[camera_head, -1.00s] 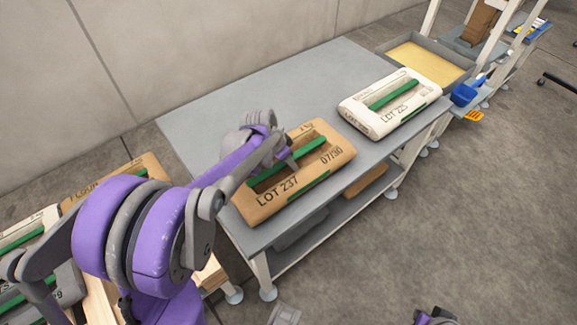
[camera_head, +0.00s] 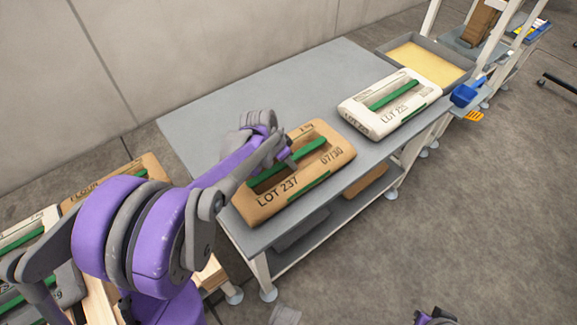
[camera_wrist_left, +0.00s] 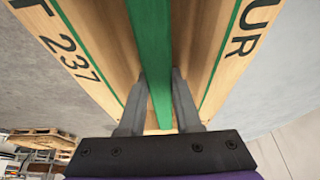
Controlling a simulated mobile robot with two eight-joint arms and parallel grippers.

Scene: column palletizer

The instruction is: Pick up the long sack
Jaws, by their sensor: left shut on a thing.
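A long brown paper sack (camera_head: 325,165) marked LOT 237 lies near the front edge of the grey table, with a green strap handle (camera_head: 309,147) along its top. My left gripper (camera_head: 286,161) is over the strap and shut on it. In the left wrist view, its two grey fingers (camera_wrist_left: 158,95) stand on either side of the green strap (camera_wrist_left: 150,40), with the brown sack (camera_wrist_left: 105,40) behind. The sack appears to rest on the table; I see no clear gap under it. A purple and dark part of my right arm shows at the bottom edge, its jaws not discernible.
A white sack (camera_head: 418,107) with a green strap lies to the right on the grey table (camera_head: 225,105). A grey tray (camera_head: 447,80) with a yellow inside is beyond it. More sacks (camera_head: 150,165) lie at the left. The back left of the table is clear.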

